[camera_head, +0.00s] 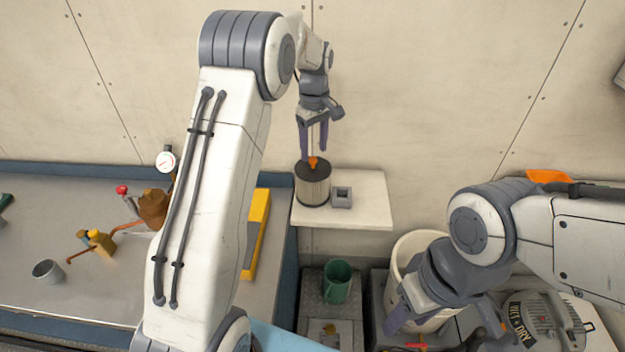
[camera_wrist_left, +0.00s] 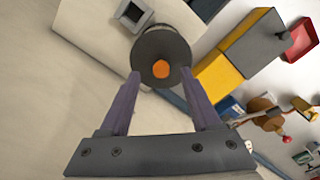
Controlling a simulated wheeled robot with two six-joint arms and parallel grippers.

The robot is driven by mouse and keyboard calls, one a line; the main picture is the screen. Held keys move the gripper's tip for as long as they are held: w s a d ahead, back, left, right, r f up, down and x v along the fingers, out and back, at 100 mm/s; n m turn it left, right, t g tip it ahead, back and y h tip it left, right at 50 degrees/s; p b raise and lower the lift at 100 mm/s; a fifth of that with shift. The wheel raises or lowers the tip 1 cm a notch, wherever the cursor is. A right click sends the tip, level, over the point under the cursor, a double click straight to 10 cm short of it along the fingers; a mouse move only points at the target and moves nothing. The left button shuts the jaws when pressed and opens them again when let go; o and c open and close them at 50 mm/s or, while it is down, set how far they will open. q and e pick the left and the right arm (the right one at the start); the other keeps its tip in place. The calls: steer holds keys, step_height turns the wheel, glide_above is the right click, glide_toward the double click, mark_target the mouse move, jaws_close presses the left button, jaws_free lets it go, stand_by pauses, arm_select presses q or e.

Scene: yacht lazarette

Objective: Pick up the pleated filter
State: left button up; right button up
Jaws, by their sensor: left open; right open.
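The pleated filter (camera_head: 313,187) is a dark-topped cylinder with pale pleated sides and an orange knob on top. It stands upright on a small white shelf (camera_head: 365,211) against the wall. My left gripper (camera_head: 313,152) points down just above it, open, with the orange knob below the fingertips. In the left wrist view the filter's dark round top (camera_wrist_left: 161,57) lies ahead, between and beyond the two purple fingers (camera_wrist_left: 160,88); nothing is held. My right gripper (camera_head: 395,318) is open, low at the right, in front of a white bucket (camera_head: 415,243).
A small grey square block (camera_head: 341,197) stands on the shelf just right of the filter. A grey workbench (camera_head: 100,270) with a yellow box (camera_head: 256,235) and fittings lies left. A green mug (camera_head: 337,282) sits below the shelf. A wet/dry vacuum (camera_head: 545,325) is at lower right.

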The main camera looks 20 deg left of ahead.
mark_target(313, 158)
arm_select(q)
step_height(313, 158, down, 4)
steer(key=shift+s+a+f+p, duration=0.1)
steer(key=shift+p, duration=0.55)
jaws_close()
steer(key=shift+r, duration=0.25)
